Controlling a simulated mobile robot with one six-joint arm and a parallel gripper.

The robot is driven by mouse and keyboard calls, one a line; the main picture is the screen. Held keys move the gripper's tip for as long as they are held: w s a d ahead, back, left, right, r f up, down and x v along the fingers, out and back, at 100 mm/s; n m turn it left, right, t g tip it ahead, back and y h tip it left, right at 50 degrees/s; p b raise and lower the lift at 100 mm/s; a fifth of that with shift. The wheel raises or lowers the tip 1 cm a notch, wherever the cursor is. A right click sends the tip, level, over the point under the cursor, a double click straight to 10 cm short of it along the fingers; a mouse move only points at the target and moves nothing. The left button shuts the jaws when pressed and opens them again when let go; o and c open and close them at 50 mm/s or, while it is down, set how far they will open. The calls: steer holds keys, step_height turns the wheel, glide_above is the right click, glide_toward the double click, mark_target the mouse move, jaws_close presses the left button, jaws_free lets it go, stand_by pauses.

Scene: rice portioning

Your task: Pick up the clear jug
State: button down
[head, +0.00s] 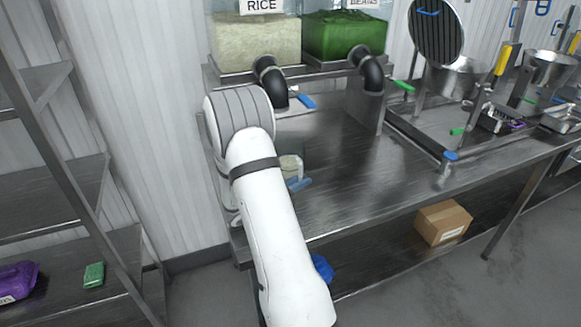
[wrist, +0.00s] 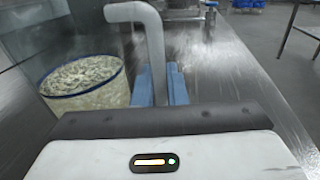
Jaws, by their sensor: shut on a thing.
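The clear jug (wrist: 88,98) shows at the left of the wrist view, with a blue rim and pale rice inside. Its pale handle (wrist: 150,38) arches from the jug and runs down between the blue fingers of my gripper (wrist: 160,88). My gripper is shut on the handle. In the head view the jug (head: 290,166) is partly hidden behind my white arm, with the blue fingertips (head: 299,184) beside it. I cannot tell whether its base touches the steel table (head: 350,190).
The rice dispenser (head: 255,45) and the green beans dispenser (head: 345,35) stand at the back, with black spouts. Right of them are a steel pan (head: 455,78) and small trays. A cardboard box (head: 443,222) sits on the lower shelf. The table's middle is clear.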

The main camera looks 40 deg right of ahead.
steer(key=shift+r, duration=0.15)
stand_by(0.4)
steer(key=shift+r, duration=0.8)
steer(key=shift+w+a+r+b, duration=0.15)
steer(key=shift+r+b, duration=0.25)
steer(key=shift+r, duration=0.45)
steer(key=a+b, duration=0.2)
steer(key=a, duration=1.5)
steer(key=shift+w+a, duration=0.15)
steer(key=shift+a, duration=0.2)
